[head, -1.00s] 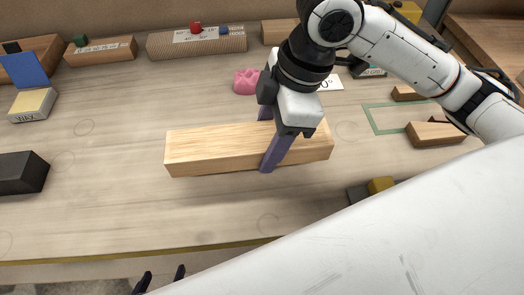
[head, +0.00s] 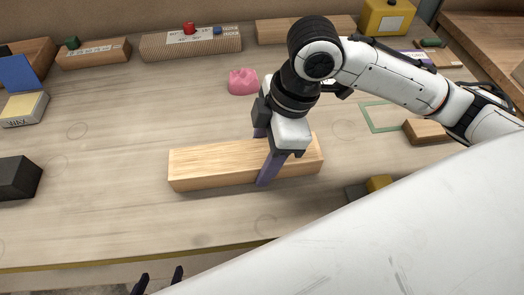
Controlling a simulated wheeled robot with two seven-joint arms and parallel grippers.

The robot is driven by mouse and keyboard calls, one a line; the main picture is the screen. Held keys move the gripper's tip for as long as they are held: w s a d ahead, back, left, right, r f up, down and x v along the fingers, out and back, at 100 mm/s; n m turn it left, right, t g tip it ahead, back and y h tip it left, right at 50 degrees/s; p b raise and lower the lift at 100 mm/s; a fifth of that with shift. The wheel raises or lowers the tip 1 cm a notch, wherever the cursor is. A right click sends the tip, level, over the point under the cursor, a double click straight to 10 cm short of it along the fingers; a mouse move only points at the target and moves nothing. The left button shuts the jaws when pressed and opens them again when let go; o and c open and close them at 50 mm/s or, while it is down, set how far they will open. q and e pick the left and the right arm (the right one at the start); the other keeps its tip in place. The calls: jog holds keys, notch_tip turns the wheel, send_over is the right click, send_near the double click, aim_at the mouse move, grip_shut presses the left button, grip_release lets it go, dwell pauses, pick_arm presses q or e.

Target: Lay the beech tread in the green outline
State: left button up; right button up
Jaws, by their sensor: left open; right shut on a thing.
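The beech tread (head: 215,165) is a long pale wooden block in the middle of the bench, lying left to right. My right gripper (head: 264,160) comes down over it from above, its purple fingers on the near and far sides, shut on the tread right of its middle. I cannot tell whether the tread touches the bench. The green outline (head: 368,116) is on the bench to the right, partly hidden by my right arm. My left gripper (head: 158,282) shows only as two dark, parted fingertips at the bottom edge, open and empty.
A brown wooden block (head: 424,131) sits beside the outline. A pink lump (head: 243,82) lies behind the tread. A yellow-and-grey block (head: 378,184) is at the front right, and a black block (head: 18,178) at the left. Labelled wooden blocks (head: 190,43) line the back.

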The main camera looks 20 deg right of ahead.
jog(key=shift+f, duration=0.2)
jog(key=o, duration=1.7)
jog(key=p+v, duration=0.1)
jog(key=v, duration=1.1)
jog(key=shift+a+r+p, duration=0.1)
jog(key=shift+p, duration=0.3)
jog(key=shift+r, duration=0.45)
jog(key=shift+s, duration=0.1)
